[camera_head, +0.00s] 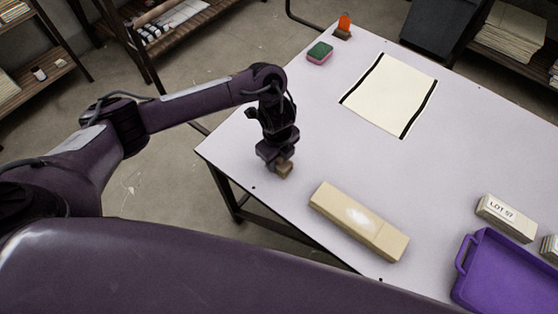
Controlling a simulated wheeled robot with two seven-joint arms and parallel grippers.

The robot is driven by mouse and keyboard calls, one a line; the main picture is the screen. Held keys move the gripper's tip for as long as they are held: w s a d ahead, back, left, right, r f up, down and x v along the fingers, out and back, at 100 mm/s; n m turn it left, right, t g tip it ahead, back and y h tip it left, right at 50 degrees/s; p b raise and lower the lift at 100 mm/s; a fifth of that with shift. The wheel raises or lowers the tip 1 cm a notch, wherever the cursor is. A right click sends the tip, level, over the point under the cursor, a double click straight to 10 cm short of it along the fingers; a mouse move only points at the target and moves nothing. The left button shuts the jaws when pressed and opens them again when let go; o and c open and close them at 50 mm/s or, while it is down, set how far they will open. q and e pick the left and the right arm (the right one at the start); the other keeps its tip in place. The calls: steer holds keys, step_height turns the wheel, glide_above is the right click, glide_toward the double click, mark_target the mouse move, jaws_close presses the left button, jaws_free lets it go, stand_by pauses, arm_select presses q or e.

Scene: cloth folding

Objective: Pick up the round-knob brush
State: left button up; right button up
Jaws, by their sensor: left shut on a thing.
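My left gripper (274,155) is at the left part of the table, pointing down. It is shut on a small brown block-like thing (284,170), at or just above the tabletop; I cannot tell if it touches. The gripper hides the upper part of this thing, so no knob shows and I cannot tell whether it is the round-knob brush. An upright orange piece on a brown base (343,27) stands at the far corner of the table, apart from my gripper. My right gripper is not in view.
A long beige block (358,221) lies to the right of my left gripper. A green and pink sponge-like block (319,52) and a cream sheet with black edges (390,95) lie farther back. A purple tray (466,254) and a labelled box (506,218) are at the right.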

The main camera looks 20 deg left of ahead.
arm_select(q)
steer(key=shift+c, duration=0.7)
steer(key=shift+r, duration=0.15)
steer(key=shift+w+r, duration=0.1)
steer(key=shift+r, duration=0.15)
step_height(320, 180, up, 10)
steer(key=p, duration=0.4)
steer(key=shift+w+f+p, duration=0.1)
steer(key=shift+f+p, duration=0.1)
steer(key=shift+p, duration=0.2)
step_height(320, 180, up, 10)
steer(key=p, duration=0.1)
steer(key=shift+s+f+p, duration=0.15)
steer(key=shift+s+p, duration=0.05)
steer(key=shift+p, duration=0.2)
